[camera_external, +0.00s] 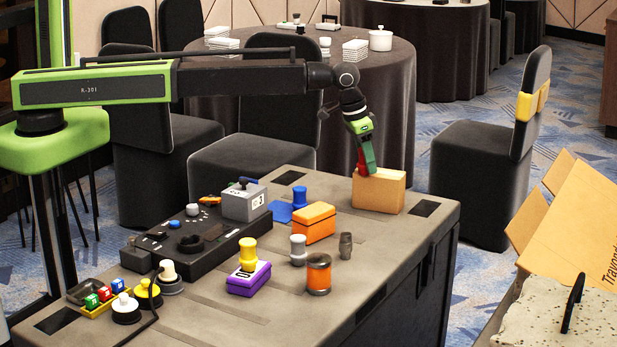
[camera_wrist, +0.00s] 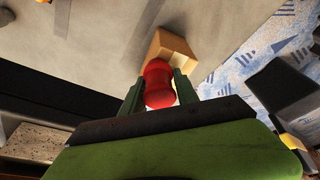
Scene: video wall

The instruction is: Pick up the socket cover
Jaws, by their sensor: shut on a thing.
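My gripper (camera_external: 367,160) is at the far right of the grey case top, at the cardboard box (camera_external: 379,191). It is shut on a red, rounded, waisted piece, taken here as the socket cover (camera_wrist: 158,82). In the wrist view the red piece sits between the two green fingers (camera_wrist: 159,92), with the box (camera_wrist: 174,45) just beyond it. In the external view only a small red part (camera_external: 361,164) shows. Whether the red piece touches the box is unclear.
An orange box (camera_external: 314,223), an orange-grey cylinder (camera_external: 318,273), a purple block (camera_external: 248,279) and a black panel (camera_external: 170,247) are nearby. The right front of the top is clear.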

